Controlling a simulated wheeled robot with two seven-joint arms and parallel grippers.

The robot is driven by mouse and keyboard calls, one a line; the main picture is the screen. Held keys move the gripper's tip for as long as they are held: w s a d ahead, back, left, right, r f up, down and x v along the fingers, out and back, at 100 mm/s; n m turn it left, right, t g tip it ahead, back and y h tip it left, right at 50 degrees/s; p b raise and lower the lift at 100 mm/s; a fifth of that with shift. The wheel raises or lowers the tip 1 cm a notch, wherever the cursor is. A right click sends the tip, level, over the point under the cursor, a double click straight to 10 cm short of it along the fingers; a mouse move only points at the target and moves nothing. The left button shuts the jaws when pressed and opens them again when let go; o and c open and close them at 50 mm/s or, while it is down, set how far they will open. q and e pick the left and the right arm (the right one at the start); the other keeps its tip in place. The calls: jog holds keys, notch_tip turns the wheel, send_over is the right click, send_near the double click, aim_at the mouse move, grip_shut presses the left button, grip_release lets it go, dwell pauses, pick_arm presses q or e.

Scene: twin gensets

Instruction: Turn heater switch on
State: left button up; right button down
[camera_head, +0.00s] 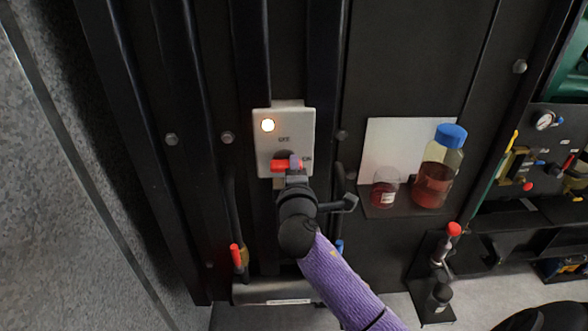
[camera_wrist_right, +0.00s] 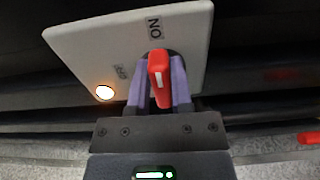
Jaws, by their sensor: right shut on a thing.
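The heater switch is a pale plate (camera_head: 265,128) on a dark wall, with a lit lamp (camera_head: 268,125) and OFF and ON labels. Its red knob (camera_head: 279,165) lies sideways in the head view, pointing towards the ON side. In the right wrist view the red knob (camera_wrist_right: 159,66) points at the ON label (camera_wrist_right: 153,28), and the lamp (camera_wrist_right: 104,93) glows. My right gripper (camera_head: 291,170) is shut on the knob, one finger on each side; its fingers also show in the right wrist view (camera_wrist_right: 160,95). It hides part of the plate's lower end. My left gripper is not in view.
A shelf (camera_head: 408,208) to the right holds a blue-capped bottle (camera_head: 436,172) and a small jar of red liquid (camera_head: 384,188). Dark vertical rails and pipes flank the switch. A red-tipped lever (camera_head: 235,255) is at lower left. Gauge and valve equipment (camera_head: 544,121) stands far right.

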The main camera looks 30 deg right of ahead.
jog(key=c, duration=0.5)
grip_release()
jog(key=v, duration=1)
